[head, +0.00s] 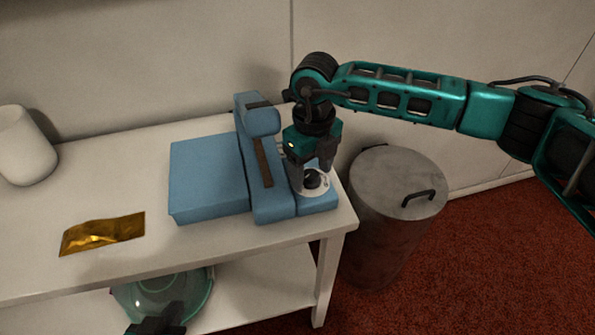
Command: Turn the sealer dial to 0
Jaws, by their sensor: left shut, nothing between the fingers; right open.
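The blue sealer (207,177) stands on the white table near its right end. The dial's marks and setting are too small to read. My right gripper (311,176) points down over the dial, open, with its fingers on either side of the knob. I cannot tell whether they touch it. My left gripper (172,316) is at the bottom edge, low in front of the table, shut and empty; most of its arm is out of view.
A gold pouch (103,233) lies on the white table (60,281) left of the sealer. A white rounded vessel (25,146) stands at the far left. A greenish glass bowl (193,290) sits on the lower shelf behind my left gripper. A grey lidded bin (383,235) stands right of the table.

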